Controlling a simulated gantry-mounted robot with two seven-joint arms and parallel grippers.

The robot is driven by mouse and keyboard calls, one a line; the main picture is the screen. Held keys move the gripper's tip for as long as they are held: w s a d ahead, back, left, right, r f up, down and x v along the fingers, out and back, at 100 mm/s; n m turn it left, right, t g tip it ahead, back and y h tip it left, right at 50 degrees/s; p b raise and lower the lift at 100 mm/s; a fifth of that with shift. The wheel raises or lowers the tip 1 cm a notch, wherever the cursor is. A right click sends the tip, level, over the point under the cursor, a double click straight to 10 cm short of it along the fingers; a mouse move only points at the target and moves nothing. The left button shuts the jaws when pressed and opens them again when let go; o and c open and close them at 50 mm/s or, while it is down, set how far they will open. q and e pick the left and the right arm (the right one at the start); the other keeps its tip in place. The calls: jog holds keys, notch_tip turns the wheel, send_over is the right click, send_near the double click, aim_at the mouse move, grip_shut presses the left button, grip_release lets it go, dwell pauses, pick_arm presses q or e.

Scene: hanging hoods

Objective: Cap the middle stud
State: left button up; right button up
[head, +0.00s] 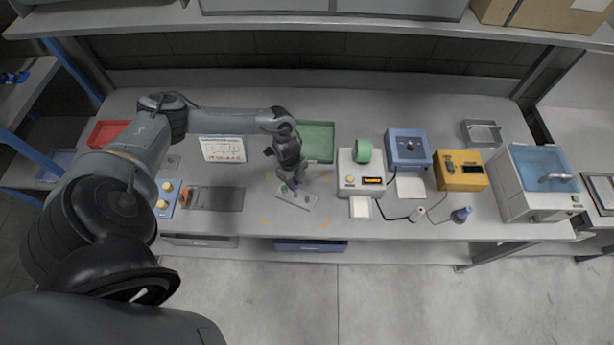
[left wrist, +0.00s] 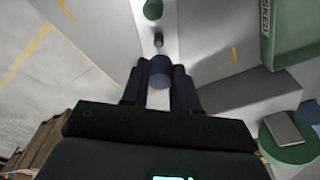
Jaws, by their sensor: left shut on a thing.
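A light grey plate (head: 302,201) lies at an angle on the bench under my left gripper. A green cap (head: 284,189) shows near its left end and a small green spot (head: 308,199) near its right end. In the left wrist view, my left gripper (left wrist: 160,90) is shut on a dark blue cylindrical cap (left wrist: 160,70). A thin dark stud (left wrist: 158,40) stands just beyond the cap, and a green cap (left wrist: 152,9) lies farther along the plate. I cannot tell whether the blue cap touches the stud. The gripper hides part of the plate. My right gripper is not in view.
A green tray (head: 318,141) lies behind the plate. A white device (head: 346,184) with a green roll (head: 364,150) stands to the right. A yellow-buttoned box (head: 163,204) stands to the left. The bench's front edge is close to the plate.

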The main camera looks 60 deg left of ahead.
aim_at(295, 193)
pick_arm(q)
jog(key=shift+s, duration=0.25)
jog(key=shift+f+b, duration=2.2)
jog(key=shift+f, duration=0.05)
jog(key=shift+d+f+b, duration=0.1)
jog(key=shift+f+b, duration=0.8)
jog(key=shift+f, duration=0.6)
jog(key=o, duration=1.1)
